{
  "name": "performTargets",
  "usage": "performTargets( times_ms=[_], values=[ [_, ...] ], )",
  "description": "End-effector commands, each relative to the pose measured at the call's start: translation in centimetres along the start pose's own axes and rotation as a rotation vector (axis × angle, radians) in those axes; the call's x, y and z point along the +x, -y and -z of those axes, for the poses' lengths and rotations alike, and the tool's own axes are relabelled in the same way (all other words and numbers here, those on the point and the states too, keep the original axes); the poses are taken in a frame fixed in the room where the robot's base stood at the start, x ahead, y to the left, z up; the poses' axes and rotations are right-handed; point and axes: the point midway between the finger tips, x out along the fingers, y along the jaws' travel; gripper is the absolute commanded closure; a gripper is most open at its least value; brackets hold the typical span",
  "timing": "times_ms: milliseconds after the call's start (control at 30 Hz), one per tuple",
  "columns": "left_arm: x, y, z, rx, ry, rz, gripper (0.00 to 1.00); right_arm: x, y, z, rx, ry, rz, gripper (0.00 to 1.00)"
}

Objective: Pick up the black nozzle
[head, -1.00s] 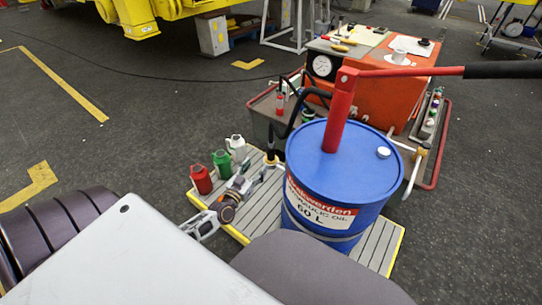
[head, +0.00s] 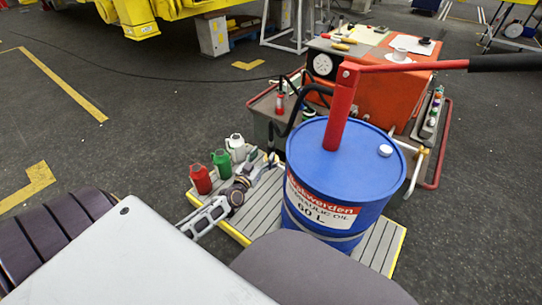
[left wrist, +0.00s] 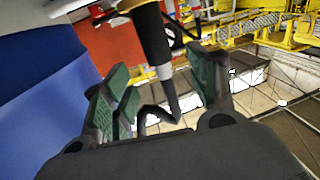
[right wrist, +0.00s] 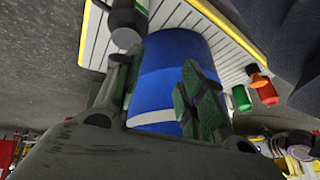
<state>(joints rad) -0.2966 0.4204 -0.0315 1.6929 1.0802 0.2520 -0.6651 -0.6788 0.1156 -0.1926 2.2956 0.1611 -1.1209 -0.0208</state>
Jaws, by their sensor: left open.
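The black nozzle (left wrist: 153,38) shows in the left wrist view as a dark cylinder with a pale collar and a thin bent black spout. It hangs between the spread green-padded fingers of my left gripper (left wrist: 160,95), with space visible beside it. In the head view my left gripper (head: 262,168) is at the left of the blue drum, above the slatted platform; the nozzle is too small to make out clearly there. My right gripper (right wrist: 162,95) shows in the right wrist view with its fingers apart and nothing clearly held; the blue drum is beyond it.
The blue oil drum (head: 320,205) with a red pump lever (head: 340,110) stands on the slatted platform (head: 376,245). Red (head: 200,178), green (head: 221,161) and white (head: 236,147) bottles stand left of it. An orange machine (head: 375,85) is behind. Open floor lies left.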

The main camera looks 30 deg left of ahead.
Motion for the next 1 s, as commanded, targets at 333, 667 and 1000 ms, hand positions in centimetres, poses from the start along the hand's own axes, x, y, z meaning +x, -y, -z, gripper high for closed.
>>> performTargets(
  times_ms=[333,667,1000],
  values=[
    [2.2,0.0,0.0,-0.001,0.000,0.000,0.42,1.4,0.1,-0.7,0.012,-0.022,0.014,0.60],
    [2.3,0.0,0.0,-0.001,0.001,0.000,0.42,1.6,0.1,-1.2,0.016,-0.016,0.015,0.60],
    [3.4,0.0,-0.1,-0.001,-0.002,0.001,0.42,2.1,0.1,-0.9,0.019,-0.042,0.022,0.60]
  ],
)
